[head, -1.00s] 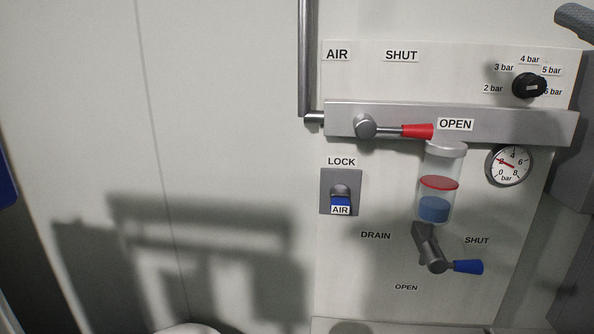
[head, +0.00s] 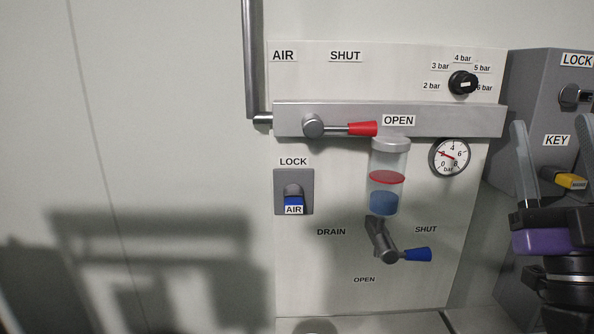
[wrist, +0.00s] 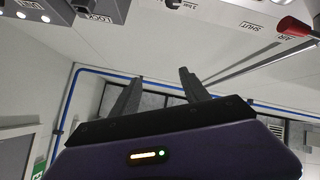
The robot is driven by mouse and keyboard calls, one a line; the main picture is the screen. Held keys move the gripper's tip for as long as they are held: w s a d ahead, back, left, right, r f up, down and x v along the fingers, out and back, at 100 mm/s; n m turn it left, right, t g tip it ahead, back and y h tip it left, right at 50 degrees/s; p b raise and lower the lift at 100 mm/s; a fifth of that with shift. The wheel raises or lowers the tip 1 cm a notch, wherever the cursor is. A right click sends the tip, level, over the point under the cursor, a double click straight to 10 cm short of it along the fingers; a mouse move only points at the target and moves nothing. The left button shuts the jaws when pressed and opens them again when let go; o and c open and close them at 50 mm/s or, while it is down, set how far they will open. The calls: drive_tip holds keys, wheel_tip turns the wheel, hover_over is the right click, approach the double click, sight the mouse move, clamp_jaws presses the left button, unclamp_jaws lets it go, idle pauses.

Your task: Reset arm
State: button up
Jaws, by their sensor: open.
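My gripper (head: 553,160) is at the right edge of the head view, its two grey fingers pointing up and apart, with nothing between them. It stands in front of a grey box (head: 535,85) and near a yellow key (head: 570,181); I cannot tell the exact gap. In the wrist view my gripper (wrist: 157,82) is also open and empty. The red-handled air lever (head: 345,129) lies horizontal, pointing right to OPEN. The blue-handled drain lever (head: 408,255) points right, below SHUT.
A panel holds a pressure knob (head: 463,83), a gauge (head: 450,157), a clear bowl (head: 384,190) with blue liquid and a lock block (head: 293,188) with a blue AIR tag. A grey pipe (head: 252,60) runs down to the manifold bar. The wall left of the panel is clear.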

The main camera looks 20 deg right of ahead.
drive_tip(key=s+a+f+m+g+y, duration=0.1)
drive_tip(key=s+a+f+m+g, duration=0.15)
drive_tip(key=f, duration=0.65)
drive_tip(key=s+a+f+m+g, duration=0.15)
drive_tip(key=a+f, duration=0.25)
drive_tip(key=f, duration=0.4)
drive_tip(key=s+a+f+m+g+y, duration=0.1)
drive_tip(key=a+f+m+g, duration=0.15)
drive_tip(key=f, duration=0.65)
drive_tip(key=s+a+f+n+g+y, duration=0.2)
drive_tip(key=s+a+f+n+y, duration=0.1)
drive_tip(key=s+f, duration=0.5)
drive_tip(key=s+a+f+n+g+y, duration=0.3)
drive_tip(key=s+a+f+n+y, duration=0.1)
drive_tip(key=s+a+f, duration=0.3)
wheel_tip(320, 180, down, 2)
drive_tip(key=s+y, duration=0.1)
drive_tip(key=s, duration=0.1)
drive_tip(key=shift+s+a+f+y, duration=0.15)
drive_tip(key=shift+s+f+y, duration=0.15)
drive_tip(key=shift+y, duration=0.1)
